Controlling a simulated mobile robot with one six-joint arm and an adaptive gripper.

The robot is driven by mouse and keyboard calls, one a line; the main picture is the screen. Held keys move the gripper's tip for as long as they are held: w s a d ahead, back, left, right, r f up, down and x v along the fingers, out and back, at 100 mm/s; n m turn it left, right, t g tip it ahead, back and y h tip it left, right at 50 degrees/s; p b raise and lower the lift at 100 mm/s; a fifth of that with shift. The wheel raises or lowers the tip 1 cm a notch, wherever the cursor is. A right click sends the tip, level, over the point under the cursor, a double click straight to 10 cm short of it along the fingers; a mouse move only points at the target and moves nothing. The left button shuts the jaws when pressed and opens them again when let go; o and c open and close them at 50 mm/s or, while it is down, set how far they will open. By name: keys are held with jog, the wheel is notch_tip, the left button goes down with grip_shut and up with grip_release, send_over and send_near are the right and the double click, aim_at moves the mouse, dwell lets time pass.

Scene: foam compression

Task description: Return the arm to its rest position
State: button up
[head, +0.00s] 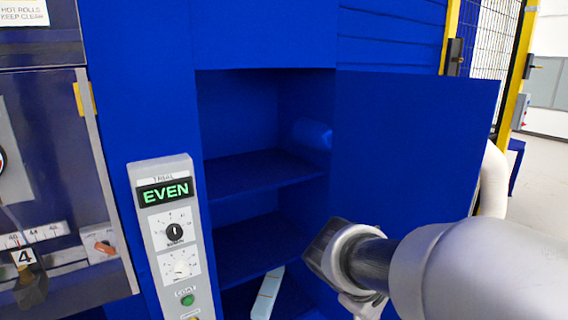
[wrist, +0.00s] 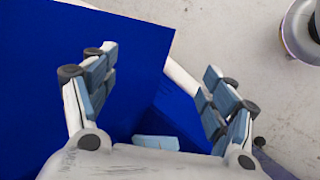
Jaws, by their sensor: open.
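My arm (head: 450,265) reaches in from the lower right of the head view, in front of the open blue cabinet door (head: 415,150). Its end is beside the cabinet's opening; the fingertips cannot be made out there. In the wrist view my gripper (wrist: 161,78) is open, its blue-grey padded fingers wide apart, with nothing between them. A blue panel (wrist: 110,60) lies beyond the left finger, and pale floor beyond the right.
The cabinet has dark blue shelves (head: 260,172). A pale blue strip (head: 267,292) lies low in it. A grey control panel (head: 172,235) reading EVEN stands left of the opening. A yellow post (head: 512,75) and a white hose (head: 493,180) stand at the right.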

jog(key=s+a+m+y, duration=0.2)
jog(key=s+m+y, duration=0.1)
jog(key=s, duration=0.6)
jog(key=s+a+r+m+t+y, duration=0.1)
jog(key=s+a+m+y, duration=0.2)
jog(key=s, duration=0.6)
jog(key=m, duration=0.2)
jog(key=shift+s+a+r+m, duration=0.25)
jog(key=shift+s+a+m, duration=0.05)
jog(key=shift+s, duration=0.1)
